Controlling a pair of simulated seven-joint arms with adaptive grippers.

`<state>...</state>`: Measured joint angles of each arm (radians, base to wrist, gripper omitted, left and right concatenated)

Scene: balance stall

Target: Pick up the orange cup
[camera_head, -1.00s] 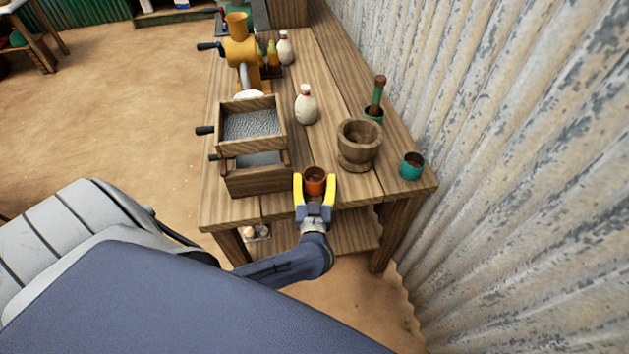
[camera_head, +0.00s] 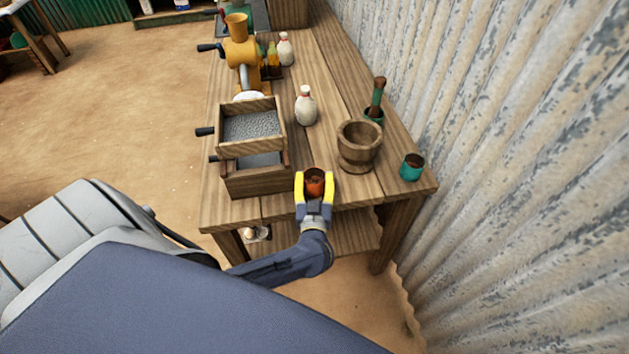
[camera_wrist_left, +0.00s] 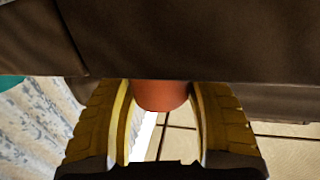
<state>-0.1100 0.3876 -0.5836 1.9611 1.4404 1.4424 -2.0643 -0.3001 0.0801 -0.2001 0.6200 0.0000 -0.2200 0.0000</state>
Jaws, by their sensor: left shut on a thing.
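The orange cup (camera_head: 315,183) stands near the front edge of the wooden table, between the yellow fingertips of my left gripper (camera_head: 315,186). The fingers press on its two sides, and the gripper is shut on it. In the left wrist view the cup (camera_wrist_left: 161,94) shows between the two yellow fingers (camera_wrist_left: 161,112), its upper part cut off by a dark brown surface across the picture. I cannot tell whether the cup's base is clear of the table. My right gripper is not in view.
A wooden drawer box (camera_head: 258,180) stands close left of the cup. A wooden mortar (camera_head: 358,147) is at the right, with a teal cup (camera_head: 411,167) beyond it. A white bottle (camera_head: 306,106) stands behind. The corrugated wall (camera_head: 500,130) bounds the right side.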

